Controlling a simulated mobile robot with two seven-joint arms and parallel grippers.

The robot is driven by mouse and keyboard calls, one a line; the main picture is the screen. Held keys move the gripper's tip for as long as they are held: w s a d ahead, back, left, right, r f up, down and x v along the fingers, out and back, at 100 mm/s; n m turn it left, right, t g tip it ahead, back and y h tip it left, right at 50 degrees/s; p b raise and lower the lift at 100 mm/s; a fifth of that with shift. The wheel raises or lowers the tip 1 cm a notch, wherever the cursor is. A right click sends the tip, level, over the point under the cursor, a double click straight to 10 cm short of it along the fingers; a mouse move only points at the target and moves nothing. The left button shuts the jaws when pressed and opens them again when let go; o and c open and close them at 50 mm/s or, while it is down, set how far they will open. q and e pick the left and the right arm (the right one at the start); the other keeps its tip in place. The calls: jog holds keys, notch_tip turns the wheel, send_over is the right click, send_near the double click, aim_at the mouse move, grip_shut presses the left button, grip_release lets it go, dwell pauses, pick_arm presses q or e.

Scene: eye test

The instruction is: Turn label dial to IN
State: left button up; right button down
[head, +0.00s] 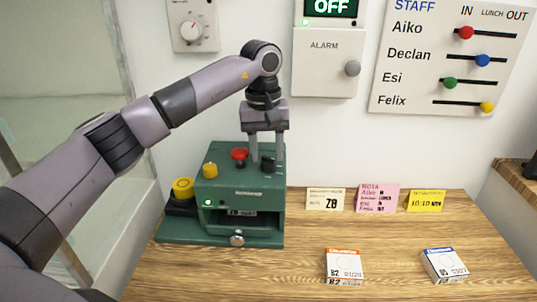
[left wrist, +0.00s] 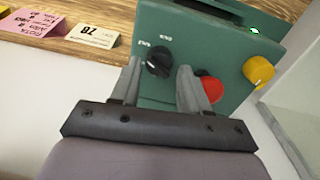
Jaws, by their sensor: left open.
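The green label machine (head: 225,185) stands on the wooden table, left of its middle. Its black dial (head: 268,164) is on the sloped top at the right; it also shows in the left wrist view (left wrist: 159,60), with a light pointer mark. The small words around the dial are too blurred to read. My left gripper (head: 267,157) points down over the dial, open, one finger on each side of it; in the left wrist view the fingers (left wrist: 158,72) flank the dial. I cannot tell whether they touch it. My right gripper is not in view.
A red button (head: 239,154) and a yellow knob (head: 210,170) sit beside the dial. Two small boxes (head: 344,264) (head: 444,265) lie on the table's front part. The staff board (head: 450,90) hangs above right.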

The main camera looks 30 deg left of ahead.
pick_arm(q)
jog(key=shift+d+f, duration=0.1)
jog(key=shift+f, duration=0.85)
jog(key=c, duration=0.7)
jog(key=shift+c, duration=0.2)
